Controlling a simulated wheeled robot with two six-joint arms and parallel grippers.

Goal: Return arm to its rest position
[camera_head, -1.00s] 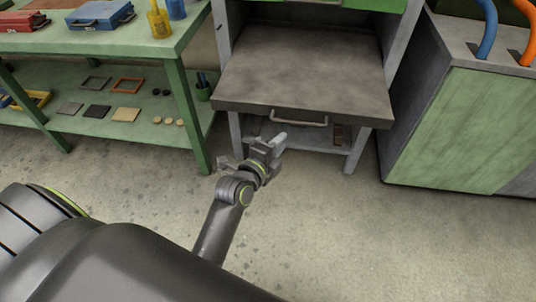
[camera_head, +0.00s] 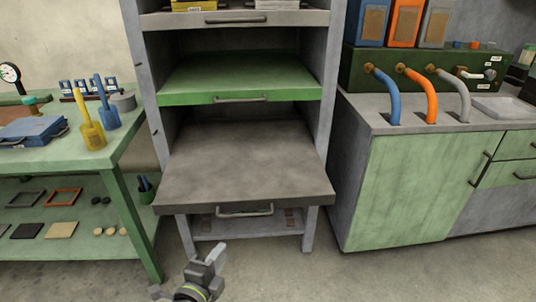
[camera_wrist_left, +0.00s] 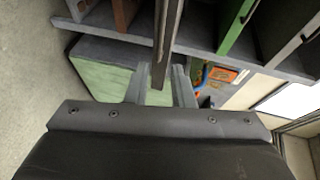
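My left gripper (camera_head: 207,268) shows at the bottom edge of the head view, in front of and below the pulled-out grey bottom shelf (camera_head: 245,165) of the rack. It is apart from the shelf's handle (camera_head: 245,211), and I see nothing held in it. Its fingertips are too small to tell whether they are open or shut. Most of the left arm is below the frame. In the left wrist view a dark plate with screws (camera_wrist_left: 160,118) fills the lower part. My right gripper is not in view.
A green workbench (camera_head: 70,155) with tools stands at left. A green cabinet (camera_head: 415,190) with blue, orange and grey hoses stands at right. The rack also has a green shelf (camera_head: 240,78) above. Bare floor (camera_head: 300,278) lies in front.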

